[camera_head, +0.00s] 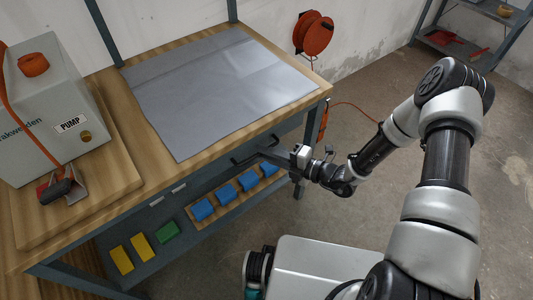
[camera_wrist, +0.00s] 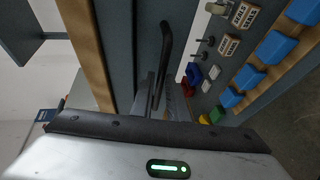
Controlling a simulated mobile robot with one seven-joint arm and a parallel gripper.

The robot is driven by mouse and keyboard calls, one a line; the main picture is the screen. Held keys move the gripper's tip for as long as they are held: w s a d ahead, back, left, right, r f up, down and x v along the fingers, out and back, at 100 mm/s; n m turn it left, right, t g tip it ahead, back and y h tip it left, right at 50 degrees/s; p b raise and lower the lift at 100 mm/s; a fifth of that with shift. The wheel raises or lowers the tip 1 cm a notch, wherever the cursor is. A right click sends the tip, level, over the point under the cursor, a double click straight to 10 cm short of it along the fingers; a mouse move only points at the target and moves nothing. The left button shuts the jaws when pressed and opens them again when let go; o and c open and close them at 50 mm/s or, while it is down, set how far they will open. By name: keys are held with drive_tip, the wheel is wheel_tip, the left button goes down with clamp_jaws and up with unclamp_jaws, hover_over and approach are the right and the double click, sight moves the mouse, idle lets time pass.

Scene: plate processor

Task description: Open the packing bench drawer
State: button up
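The packing bench (camera_head: 318,92) has a wooden top and a grey-blue front. A dark bar handle (camera_head: 243,160) is on the drawer front under the top's near edge. The drawer looks flush with the bench front. My gripper (camera_head: 272,152) is at the right part of this handle. In the wrist view the handle (camera_wrist: 166,45) runs down to between or right beside my gripper's fingers (camera_wrist: 160,100). The fingers look close to the bar, but I cannot tell whether they are clamped on it.
A grey mat (camera_head: 215,85) covers the bench top. A pump box (camera_head: 45,110) stands at left. Below the handle, a lower shelf holds blue bins (camera_head: 225,193), a green block (camera_head: 167,231) and yellow blocks (camera_head: 122,259). An orange reel (camera_head: 313,33) hangs on the wall.

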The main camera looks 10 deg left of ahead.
clamp_jaws()
drive_tip(key=shift+d, duration=0.1)
drive_tip(key=s+d+p, duration=0.2)
drive_tip(key=s+d, duration=1.3)
drive_tip(key=d, duration=0.2)
drive_tip(key=shift+s+d+p, duration=0.2)
drive_tip(key=shift+d+p, duration=0.2)
drive_tip(key=shift+o, duration=2.1)
unclamp_jaws()
drive_tip(key=v, duration=1.7)
drive_tip(key=shift+d+p, duration=0.25)
drive_tip(key=shift+p, duration=0.15)
